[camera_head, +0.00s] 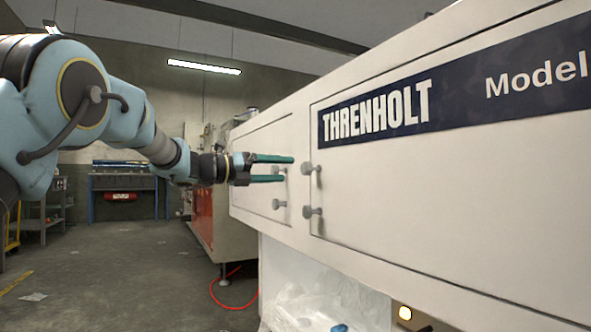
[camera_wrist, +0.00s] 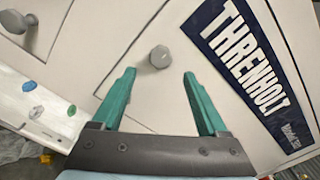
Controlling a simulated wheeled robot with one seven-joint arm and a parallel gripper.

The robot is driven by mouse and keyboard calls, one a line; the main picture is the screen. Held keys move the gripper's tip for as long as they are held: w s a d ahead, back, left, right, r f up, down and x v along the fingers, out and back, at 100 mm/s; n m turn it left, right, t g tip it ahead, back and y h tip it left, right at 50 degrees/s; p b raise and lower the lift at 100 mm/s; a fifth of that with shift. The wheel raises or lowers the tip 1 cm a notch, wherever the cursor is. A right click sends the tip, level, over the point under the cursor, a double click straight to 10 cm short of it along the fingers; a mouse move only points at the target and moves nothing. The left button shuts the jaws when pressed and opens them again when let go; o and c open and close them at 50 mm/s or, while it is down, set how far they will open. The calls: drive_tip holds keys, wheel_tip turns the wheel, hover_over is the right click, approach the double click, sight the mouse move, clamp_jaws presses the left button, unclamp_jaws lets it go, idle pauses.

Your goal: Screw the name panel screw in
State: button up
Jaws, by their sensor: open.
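The white name panel (camera_head: 450,190) bears a dark blue THRENHOLT strip and fills the right of the head view; it also shows in the wrist view (camera_wrist: 255,145). A grey round-headed screw (camera_head: 308,168) stands out at its left edge, below the start of the strip. A second grey screw (camera_head: 312,211) stands out lower on the same edge. My gripper (camera_head: 289,169) is open and empty, its green fingers pointing at the upper screw from the left. In the wrist view a screw head (camera_wrist: 160,57) shows just beyond and between the fingertips (camera_wrist: 159,73), with no finger visibly touching it.
A neighbouring white panel (camera_head: 258,165) lies left of the name panel, with a screw (camera_head: 278,204) near its lower right. Another screw (camera_wrist: 14,20) shows at the wrist view's upper left. Below the panels is an open bay with clear plastic (camera_head: 310,300). The floor (camera_head: 110,270) at left is mostly clear.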

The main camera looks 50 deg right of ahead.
drive_tip(key=shift+v, duration=1.55)
